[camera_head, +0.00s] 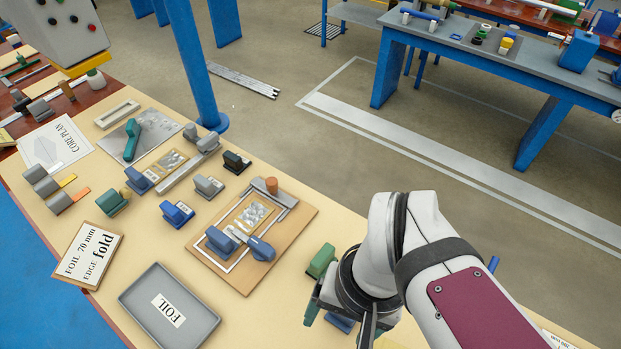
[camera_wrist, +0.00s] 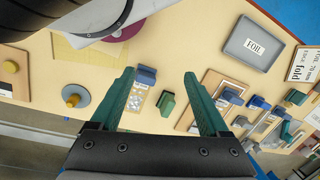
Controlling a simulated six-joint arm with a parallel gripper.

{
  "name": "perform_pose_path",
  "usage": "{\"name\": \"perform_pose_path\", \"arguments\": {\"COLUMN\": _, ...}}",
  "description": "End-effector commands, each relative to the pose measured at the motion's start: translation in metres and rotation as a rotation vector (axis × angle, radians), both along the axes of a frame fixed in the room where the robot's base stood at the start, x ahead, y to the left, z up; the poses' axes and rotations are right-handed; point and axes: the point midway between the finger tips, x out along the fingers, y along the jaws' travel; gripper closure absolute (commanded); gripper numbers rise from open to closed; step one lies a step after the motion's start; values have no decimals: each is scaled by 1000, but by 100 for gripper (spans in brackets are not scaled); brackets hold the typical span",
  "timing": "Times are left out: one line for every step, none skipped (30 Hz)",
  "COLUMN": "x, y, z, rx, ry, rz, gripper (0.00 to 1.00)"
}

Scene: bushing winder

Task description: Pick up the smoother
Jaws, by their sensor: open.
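No label marks a smoother, and I cannot tell which of several handled blocks it is. My gripper (camera_wrist: 159,75) is open, its two teal fingers apart with nothing held. Beyond and between the fingers in the wrist view lie a blue block (camera_wrist: 146,75) and a green block (camera_wrist: 166,104) by a speckled foil sheet (camera_wrist: 140,100). In the head view my arm partly hides a green block (camera_head: 321,260) and a blue block (camera_head: 341,322). Two blue-handled blocks, one at the left (camera_head: 221,240) and one at the right (camera_head: 260,248), sit on a wooden board (camera_head: 215,275).
A grey FOIL tray (camera_head: 140,298) and a fold sign (camera_head: 88,254) stand at the table's near left. Several blocks, including a blue one (camera_head: 177,213) and a black one (camera_head: 236,162), crowd left of my arm. A blue post (camera_head: 190,60) rises at the far edge.

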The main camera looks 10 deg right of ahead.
Motion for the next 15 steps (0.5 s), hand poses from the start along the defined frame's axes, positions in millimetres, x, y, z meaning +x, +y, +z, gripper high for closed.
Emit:
{"name": "perform_pose_path", "arguments": {"x": 0, "y": 0, "z": 0, "rx": 0, "ry": 0, "rz": 0, "gripper": 10}}
{"name": "perform_pose_path", "arguments": {"x": 0, "y": 0, "z": 0, "rx": 0, "ry": 0, "rz": 0, "gripper": 5}}
{"name": "perform_pose_path", "arguments": {"x": 0, "y": 0, "z": 0, "rx": 0, "ry": 0, "rz": 0, "gripper": 0}}
{"name": "perform_pose_path", "arguments": {"x": 0, "y": 0, "z": 0, "rx": 0, "ry": 0, "rz": 0, "gripper": 0}}
{"name": "perform_pose_path", "arguments": {"x": 0, "y": 0, "z": 0, "rx": 0, "ry": 0, "rz": 0, "gripper": 0}}
{"name": "perform_pose_path", "arguments": {"x": 0, "y": 0, "z": 0, "rx": 0, "ry": 0, "rz": 0, "gripper": 0}}
{"name": "perform_pose_path", "arguments": {"x": 0, "y": 0, "z": 0, "rx": 0, "ry": 0, "rz": 0, "gripper": 0}}
{"name": "perform_pose_path", "arguments": {"x": 0, "y": 0, "z": 0, "rx": 0, "ry": 0, "rz": 0, "gripper": 0}}
{"name": "perform_pose_path", "arguments": {"x": 1, "y": 0, "z": 0, "rx": -1, "ry": 0, "rz": 4, "gripper": 0}}
{"name": "perform_pose_path", "arguments": {"x": 4, "y": -1, "z": 0, "rx": -4, "ry": -3, "rz": 23, "gripper": 0}}
{"name": "perform_pose_path", "arguments": {"x": 11, "y": -2, "z": 1, "rx": -9, "ry": -6, "rz": 66, "gripper": 0}}
{"name": "perform_pose_path", "arguments": {"x": 26, "y": -5, "z": 1, "rx": -21, "ry": -19, "rz": 163, "gripper": 0}}
{"name": "perform_pose_path", "arguments": {"x": 42, "y": -7, "z": 0, "rx": -33, "ry": -29, "rz": 262, "gripper": 0}}
{"name": "perform_pose_path", "arguments": {"x": 60, "y": -10, "z": -2, "rx": -46, "ry": -42, "rz": 376, "gripper": 0}}
{"name": "perform_pose_path", "arguments": {"x": 86, "y": -13, "z": -7, "rx": -63, "ry": -59, "rz": 534, "gripper": 0}}
